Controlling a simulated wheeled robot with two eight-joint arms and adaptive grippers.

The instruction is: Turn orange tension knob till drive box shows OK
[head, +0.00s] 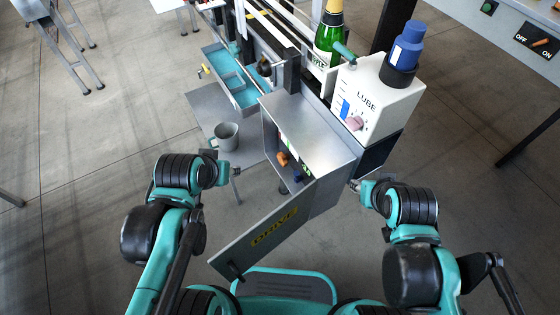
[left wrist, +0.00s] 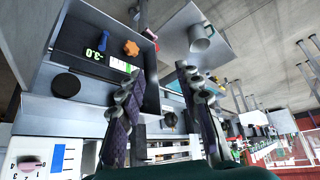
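The drive box (head: 310,130) stands open in the head view, its DRIVE door (head: 262,240) swung toward me. Inside are the orange tension knob (head: 282,158) and a blue knob (head: 297,175). In the left wrist view, which is upside down, I see the orange knob (left wrist: 131,47), the blue knob (left wrist: 102,40) and a display (left wrist: 97,54) that seems to read -3.0, beside a white and green bar. My left gripper (left wrist: 160,80) is open and empty, apart from the knob. My right gripper (head: 356,186) is by the box's right side; its fingers are too small to judge.
A white LUBE unit (head: 378,98) with a blue bottle (head: 407,45) stands right of the box. A green bottle (head: 328,38) is behind it. A grey mug (head: 225,136) sits on a side table (head: 205,105) to the left. The open door fills space in front.

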